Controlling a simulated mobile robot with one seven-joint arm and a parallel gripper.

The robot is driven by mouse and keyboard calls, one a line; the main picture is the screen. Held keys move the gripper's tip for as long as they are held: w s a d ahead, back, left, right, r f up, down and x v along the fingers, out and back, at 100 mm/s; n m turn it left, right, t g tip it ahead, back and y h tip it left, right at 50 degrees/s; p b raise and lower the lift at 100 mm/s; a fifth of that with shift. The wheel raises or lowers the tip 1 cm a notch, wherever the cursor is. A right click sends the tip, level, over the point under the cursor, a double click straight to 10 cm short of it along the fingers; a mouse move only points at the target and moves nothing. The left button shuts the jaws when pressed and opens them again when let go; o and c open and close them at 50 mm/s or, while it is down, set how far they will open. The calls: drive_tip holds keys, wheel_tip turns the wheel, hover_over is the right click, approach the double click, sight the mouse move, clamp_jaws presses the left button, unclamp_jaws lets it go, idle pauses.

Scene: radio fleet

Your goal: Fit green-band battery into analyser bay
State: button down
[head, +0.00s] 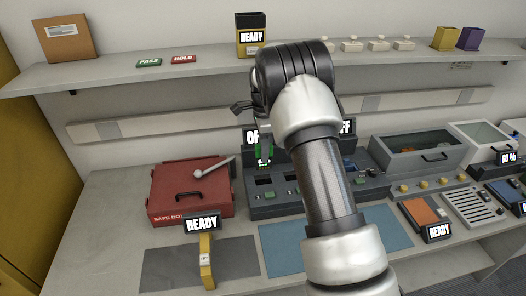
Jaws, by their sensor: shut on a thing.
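My gripper (265,131) is mostly hidden behind my own arm in the head view. It is shut on a dark battery with a green band (264,151), held upright. The battery hangs over the left part of a dark grey unit with several bays (268,207), which looks like the analyser. Small green lights show just under the battery. I cannot tell whether its lower end is above a bay or inside it. My arm covers the middle of the unit and part of the signs behind it.
A red safe box (176,208) with a handle stands left of the unit. A yellow device (207,262) with a READY sign (201,224) stands in front on a dark mat (160,268). A blue mat (385,230) lies right.

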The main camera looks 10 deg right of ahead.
drive_tip(key=shift+f+b, duration=1.65)
drive_tip(key=shift+f, duration=1.25)
drive_tip(key=shift+f+b, duration=1.3)
drive_tip(key=shift+f, duration=1)
drive_tip(key=c, duration=1.5)
unclamp_jaws()
drive_tip(key=shift+c, duration=0.2)
wheel_tip(320, 180, up, 18)
drive_tip(key=shift+f, duration=0.2)
